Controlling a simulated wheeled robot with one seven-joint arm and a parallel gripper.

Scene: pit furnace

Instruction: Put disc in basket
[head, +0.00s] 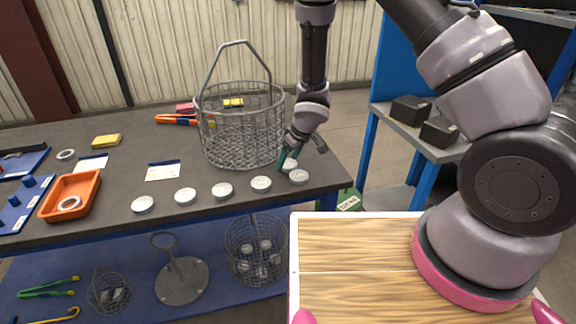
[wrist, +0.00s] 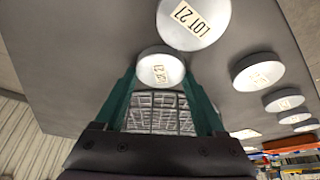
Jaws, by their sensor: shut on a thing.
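My gripper (head: 290,164) is just right of the wire basket (head: 240,135), near the table's right end. It is shut on a pale grey disc (head: 291,166), which shows between the teal fingertips in the wrist view (wrist: 160,68). The basket stands on the table with its arched handle up; wire mesh also shows beyond the fingers in the wrist view (wrist: 155,112). Other labelled discs lie in a row along the front edge, including one (head: 299,176) close to my gripper. In the wrist view, a disc marked LOT 27 (wrist: 194,22) lies beside the held one.
An orange tray (head: 75,196) with a ring, a yellow block (head: 106,141) and cards are on the left of the dark table (head: 120,170). A lower shelf holds smaller baskets (head: 256,250) and a round stand (head: 181,280).

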